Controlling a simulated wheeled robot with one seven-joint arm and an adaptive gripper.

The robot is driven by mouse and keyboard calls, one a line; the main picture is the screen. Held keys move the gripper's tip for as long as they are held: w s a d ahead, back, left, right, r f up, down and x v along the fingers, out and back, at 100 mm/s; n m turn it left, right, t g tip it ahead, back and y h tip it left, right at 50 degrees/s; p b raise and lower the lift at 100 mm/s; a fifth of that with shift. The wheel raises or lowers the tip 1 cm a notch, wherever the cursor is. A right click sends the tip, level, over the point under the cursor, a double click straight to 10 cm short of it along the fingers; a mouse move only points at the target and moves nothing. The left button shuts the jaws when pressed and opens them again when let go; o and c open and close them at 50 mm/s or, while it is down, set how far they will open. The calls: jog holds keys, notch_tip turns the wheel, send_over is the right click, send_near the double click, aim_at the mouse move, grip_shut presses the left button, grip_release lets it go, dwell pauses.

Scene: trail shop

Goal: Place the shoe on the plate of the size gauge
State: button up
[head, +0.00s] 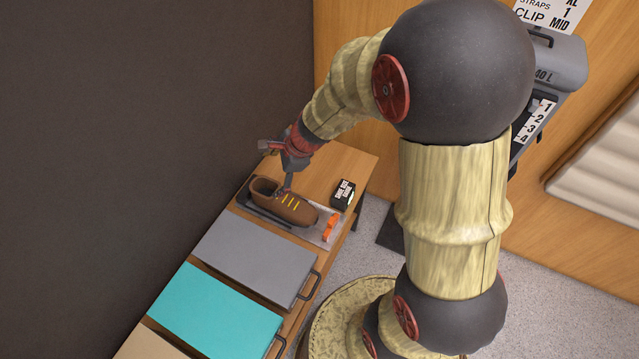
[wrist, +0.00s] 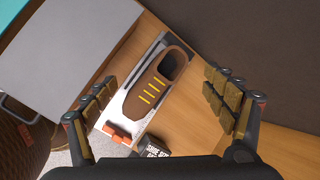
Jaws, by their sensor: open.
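The brown shoe (head: 284,206) with yellow laces lies along the metal plate of the size gauge (head: 328,238) on the wooden bench. It also shows in the wrist view (wrist: 152,90), between and beyond my open fingers, with its opening toward the top right. The gauge plate (wrist: 118,118) shows beside and past the toe, with orange pieces (head: 331,225) at that end. My gripper (head: 287,183) is above the shoe's opening end in the head view. In the wrist view its padded fingers (wrist: 158,100) are wide apart and nothing is between the pads.
A black lettered box (head: 343,194) stands right of the gauge. A grey box (head: 255,257) and a teal box (head: 215,312) with handles lie nearer on the bench. A dark wall (head: 150,120) borders the left. Bare wood (head: 320,172) lies behind the gauge.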

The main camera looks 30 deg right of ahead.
jog(key=s+a+r+n, duration=0.3)
jog(key=s+r+n, duration=0.75)
jog(key=r, duration=0.35)
jog(key=s+d+r+n+h, duration=0.1)
jog(key=s+d+r+n, duration=0.1)
jog(key=s+n, duration=0.3)
jog(key=s+d+r+n+t+h, duration=0.1)
jog(key=s+d+r+n+h, duration=0.1)
jog(key=s+r+n, duration=0.3)
jog(key=shift+s+d+h, duration=0.3)
jog(key=shift+s+d, duration=0.45)
jog(key=shift+s, duration=0.35)
